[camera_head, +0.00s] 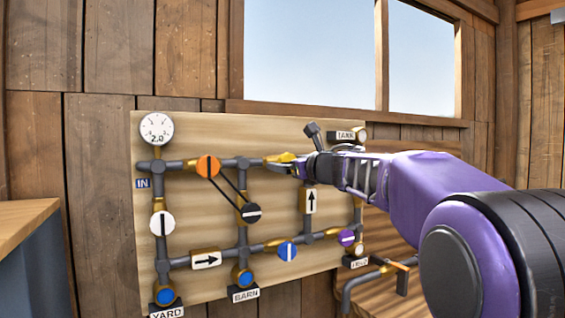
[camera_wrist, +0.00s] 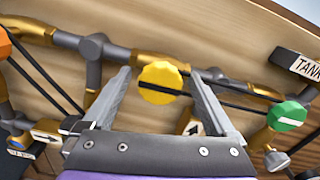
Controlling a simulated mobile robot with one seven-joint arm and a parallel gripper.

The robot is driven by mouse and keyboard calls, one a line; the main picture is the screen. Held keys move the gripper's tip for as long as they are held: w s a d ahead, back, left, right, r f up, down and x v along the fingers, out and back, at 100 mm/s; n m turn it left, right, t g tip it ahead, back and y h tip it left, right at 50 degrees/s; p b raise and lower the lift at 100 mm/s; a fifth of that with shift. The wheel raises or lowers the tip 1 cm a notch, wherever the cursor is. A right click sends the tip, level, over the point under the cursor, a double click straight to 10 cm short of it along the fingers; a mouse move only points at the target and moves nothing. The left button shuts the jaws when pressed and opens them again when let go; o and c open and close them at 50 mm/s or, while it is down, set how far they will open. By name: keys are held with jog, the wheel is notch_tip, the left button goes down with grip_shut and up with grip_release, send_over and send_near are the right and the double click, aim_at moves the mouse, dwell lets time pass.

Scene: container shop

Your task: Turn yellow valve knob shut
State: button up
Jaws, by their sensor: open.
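The yellow valve knob (camera_wrist: 160,83) sits on the upper pipe of the board. Its black bar lies roughly along that pipe in the wrist view. My gripper (camera_wrist: 161,76) is open, with one finger on each side of the knob. Gaps show between the fingers and the knob, so it is not gripped. In the head view my gripper (camera_head: 296,166) is at the upper pipe and hides much of the yellow knob (camera_head: 281,157).
An orange knob (camera_head: 207,166), a black knob (camera_head: 251,213), a blue knob (camera_head: 287,251), a purple knob (camera_head: 346,238) and a white knob (camera_head: 162,223) are on the board. A green knob (camera_wrist: 288,116) is right of my gripper. A gauge (camera_head: 156,129) reads about 2.0.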

jog(key=shift+w+a, duration=0.1)
jog(key=shift+w, duration=0.1)
jog(key=c, duration=1.4)
jog(key=shift+o, duration=0.2)
